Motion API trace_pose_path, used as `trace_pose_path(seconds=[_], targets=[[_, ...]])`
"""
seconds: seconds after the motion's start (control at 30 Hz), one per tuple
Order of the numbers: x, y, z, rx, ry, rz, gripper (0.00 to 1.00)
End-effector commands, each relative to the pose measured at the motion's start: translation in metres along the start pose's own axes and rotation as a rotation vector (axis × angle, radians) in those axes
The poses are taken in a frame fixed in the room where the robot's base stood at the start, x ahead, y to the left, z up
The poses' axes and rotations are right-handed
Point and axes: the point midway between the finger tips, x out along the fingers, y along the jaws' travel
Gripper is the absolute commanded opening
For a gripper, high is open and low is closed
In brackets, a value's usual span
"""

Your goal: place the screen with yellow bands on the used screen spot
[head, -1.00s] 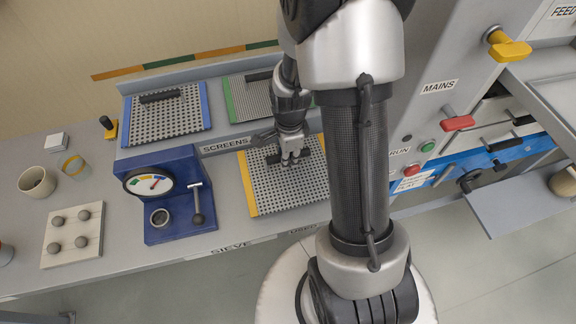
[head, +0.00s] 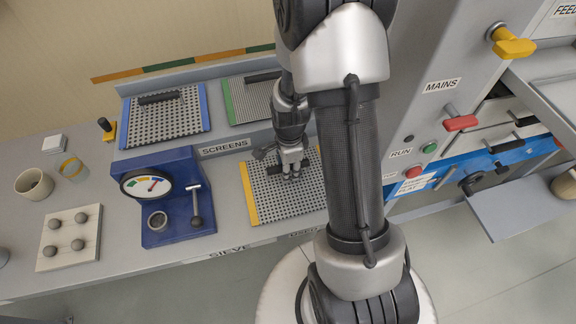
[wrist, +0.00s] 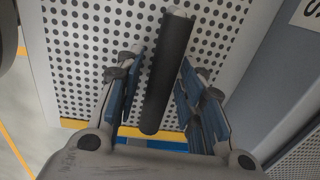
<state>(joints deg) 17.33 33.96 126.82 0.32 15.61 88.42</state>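The screen with yellow bands (head: 285,200) is a grey perforated plate with a yellow strip on its left edge and a black bar handle. It appears to lie flat on the bench's front level, behind the partly hidden USED label (head: 301,232). In the wrist view the black handle (wrist: 167,75) stands between the fingers of my gripper (wrist: 162,75). The fingers are apart, with a clear gap on the left side and little or none on the right. In the head view my gripper (head: 291,173) is over the screen's handle, and my arm hides the screen's right edge.
A blue-banded screen (head: 185,120) and a green-banded screen (head: 240,105) lie on the raised shelf behind. The blue sieve unit (head: 165,205) with gauge and lever stands left. The cabinet with the MAINS switch (head: 461,122) rises on the right.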

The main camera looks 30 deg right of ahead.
Motion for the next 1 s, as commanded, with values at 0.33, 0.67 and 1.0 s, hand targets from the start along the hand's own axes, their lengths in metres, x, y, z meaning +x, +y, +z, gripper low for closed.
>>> trace_pose_path(seconds=[0.33, 0.67, 1.0], targets=[[-0.001, 0.000, 0.000, 0.000, 0.000, 0.000, 0.40], [-0.055, -0.002, 0.000, 0.000, 0.000, -0.005, 0.40], [-0.113, -0.001, 0.000, 0.000, 0.000, -0.002, 0.40]])
